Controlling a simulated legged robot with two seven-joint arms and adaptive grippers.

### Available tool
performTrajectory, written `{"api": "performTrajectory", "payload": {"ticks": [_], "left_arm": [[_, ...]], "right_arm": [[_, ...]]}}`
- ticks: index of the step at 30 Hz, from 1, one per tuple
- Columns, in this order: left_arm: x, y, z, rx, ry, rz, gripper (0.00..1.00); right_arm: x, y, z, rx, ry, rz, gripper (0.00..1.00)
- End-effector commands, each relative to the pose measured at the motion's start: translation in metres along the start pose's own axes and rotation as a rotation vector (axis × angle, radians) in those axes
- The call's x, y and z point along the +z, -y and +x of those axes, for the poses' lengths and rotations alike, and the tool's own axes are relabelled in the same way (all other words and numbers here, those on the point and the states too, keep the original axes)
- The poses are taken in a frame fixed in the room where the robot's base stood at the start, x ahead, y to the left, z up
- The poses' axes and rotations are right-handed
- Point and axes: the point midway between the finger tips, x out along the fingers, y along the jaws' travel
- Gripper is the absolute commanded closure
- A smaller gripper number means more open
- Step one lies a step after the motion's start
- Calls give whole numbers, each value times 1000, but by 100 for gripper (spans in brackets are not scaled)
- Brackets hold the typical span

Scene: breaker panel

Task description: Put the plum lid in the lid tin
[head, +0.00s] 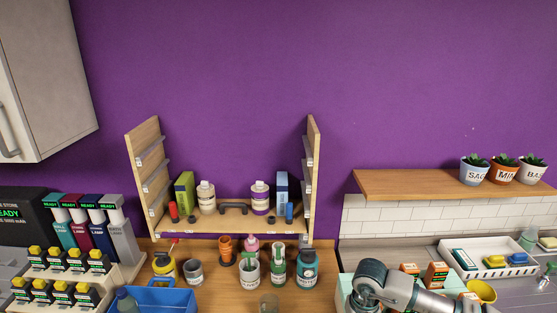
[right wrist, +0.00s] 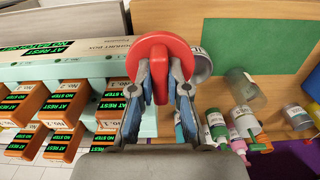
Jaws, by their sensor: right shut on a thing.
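My right gripper (right wrist: 158,85) is shut on a red round piece (right wrist: 160,55) with a flat disc top and a short stem between the fingers. It is held up in front of the camera, and its colour looks red, not plum. In the head view my right arm comes in at the lower right, with the fingers out of sight. I cannot make out a plum lid elsewhere. A grey round container (right wrist: 202,66) shows partly behind the disc; I cannot tell whether it is the lid tin. A grey cup (head: 195,272) stands on the counter. My left gripper is not in view.
Orange boxes (right wrist: 60,105) stand in rows left of the right gripper. Bottles and jars (head: 306,270) crowd the middle counter below a wooden shelf (head: 225,222). A blue box (head: 165,301) is at the front left. A white tray (head: 495,270) is at the right.

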Motion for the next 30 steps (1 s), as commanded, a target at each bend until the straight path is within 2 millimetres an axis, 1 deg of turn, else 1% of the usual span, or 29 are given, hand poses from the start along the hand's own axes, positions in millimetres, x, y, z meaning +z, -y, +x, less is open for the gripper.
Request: {"api": "performTrajectory", "payload": {"ticks": [5,12,16,19,30], "left_arm": [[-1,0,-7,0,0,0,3],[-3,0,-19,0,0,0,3],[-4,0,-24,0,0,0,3],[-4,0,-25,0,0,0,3],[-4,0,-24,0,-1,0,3]], "right_arm": [[0,0,-12,-1,-1,1,100],[0,0,-37,-2,-1,2,100],[0,0,-48,0,0,2,100],[0,0,-51,0,0,2,100],[0,0,-49,0,0,2,100]]}}
